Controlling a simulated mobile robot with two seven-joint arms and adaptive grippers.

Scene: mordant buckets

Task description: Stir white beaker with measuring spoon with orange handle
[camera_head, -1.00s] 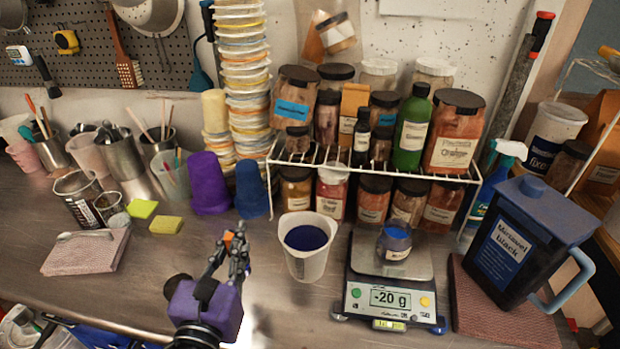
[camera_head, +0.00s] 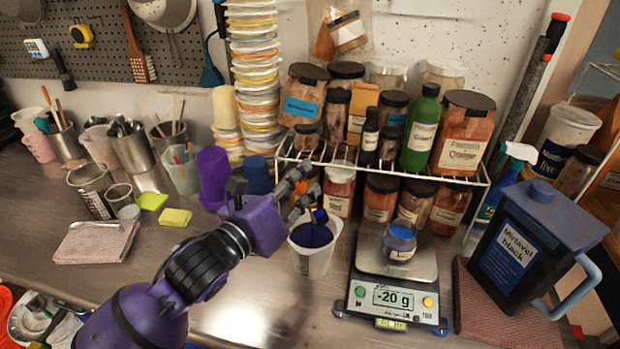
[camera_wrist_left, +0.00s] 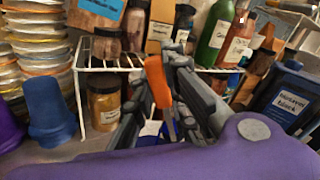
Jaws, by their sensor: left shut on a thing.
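The white beaker (camera_head: 318,262) with dark blue contents stands on the steel counter, left of the scale. My left gripper (camera_head: 303,190) is above the beaker, its fingers reaching over the rim from the upper left. In the left wrist view the gripper (camera_wrist_left: 178,105) is shut on the orange handle (camera_wrist_left: 158,82) of the measuring spoon. The spoon's lower part points down toward the beaker; in the head view a dark piece of it (camera_head: 320,216) shows at the beaker's mouth. Its bowl end is hidden. My right gripper is not in view.
The scale (camera_head: 396,290) reads -20 g and carries a small blue jar (camera_head: 399,241). A wire rack (camera_head: 440,178) of jars stands close behind the beaker. The black jug (camera_head: 530,245) is at right. Sponges and a spoon on a cloth (camera_head: 97,241) lie left.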

